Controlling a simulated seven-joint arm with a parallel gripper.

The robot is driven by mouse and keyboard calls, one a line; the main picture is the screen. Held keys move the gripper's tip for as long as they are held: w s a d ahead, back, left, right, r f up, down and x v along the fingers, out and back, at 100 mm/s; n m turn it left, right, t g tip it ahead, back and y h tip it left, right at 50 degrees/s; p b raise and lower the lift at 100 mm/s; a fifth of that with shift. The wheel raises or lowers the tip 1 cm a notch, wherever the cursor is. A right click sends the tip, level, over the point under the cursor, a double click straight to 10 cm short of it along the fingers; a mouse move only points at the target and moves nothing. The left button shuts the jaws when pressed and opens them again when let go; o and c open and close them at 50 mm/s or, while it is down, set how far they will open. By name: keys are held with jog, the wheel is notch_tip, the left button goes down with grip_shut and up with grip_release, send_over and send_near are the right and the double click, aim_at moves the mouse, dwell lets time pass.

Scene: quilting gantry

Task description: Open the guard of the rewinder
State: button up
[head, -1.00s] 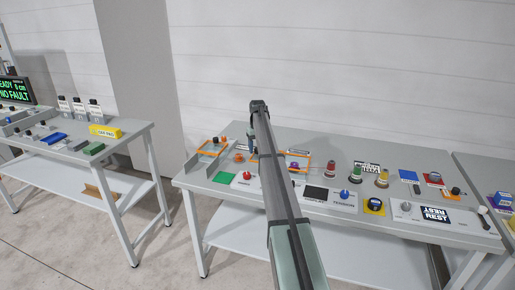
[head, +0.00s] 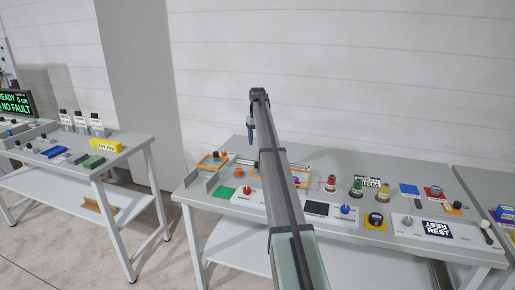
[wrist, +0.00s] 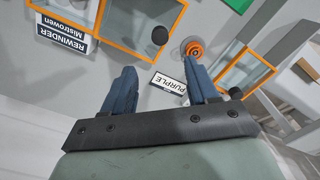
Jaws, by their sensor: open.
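The rewinder's label (wrist: 62,33) shows upside down at the upper left of the wrist view. Next to it is an orange-framed clear guard (wrist: 178,18), partly cut off by the top edge; it looks closed. A round black knob (wrist: 160,36) stands near the guard's lower corner. My gripper (wrist: 165,75) is open and empty, its blue fingers apart, above the table and short of the knob in the picture. In the head view my gripper (head: 250,132) hangs over the table's back part. My arm hides much of the orange-framed unit (head: 306,168) there.
An orange ringed button (wrist: 193,47) and a PURPLE label (wrist: 168,82) lie close to the fingers. A second orange frame (wrist: 245,75) is to the right. Red (head: 330,183), green and yellow lamps stand right of my arm. A wall is behind the table.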

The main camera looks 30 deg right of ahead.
jog(key=shift+r, duration=0.75)
jog(key=s+a+f+g, duration=0.1)
jog(key=s+a+f, duration=0.7)
jog(key=s, duration=0.4)
jog(key=s+a+f+g, duration=0.1)
jog(key=s+a+f, duration=0.75)
jog(key=s, duration=0.35)
jog(key=s+a+f+g, duration=0.1)
jog(key=s+a+f, duration=0.3)
jog(key=s+f, duration=0.45)
jog(key=s+a+f+g, duration=0.1)
jog(key=s+a+f, duration=0.35)
jog(key=f, duration=0.75)
jog(key=s+a+f, duration=0.3)
jog(key=s+f, duration=0.5)
jog(key=f, duration=0.3)
jog(key=s+a+f+g, duration=0.1)
jog(key=s+f, duration=0.3)
jog(key=s, duration=0.6)
jog(key=s+a+f+g, duration=0.1)
jog(key=s+a+f, duration=0.2)
jog(key=s, duration=0.7)
jog(key=s+a+f+n, duration=0.1)
jog(key=s+a+f, duration=0.2)
jog(key=s+f, duration=0.3)
jog(key=s, duration=0.4)
jog(key=shift+g, duration=0.4)
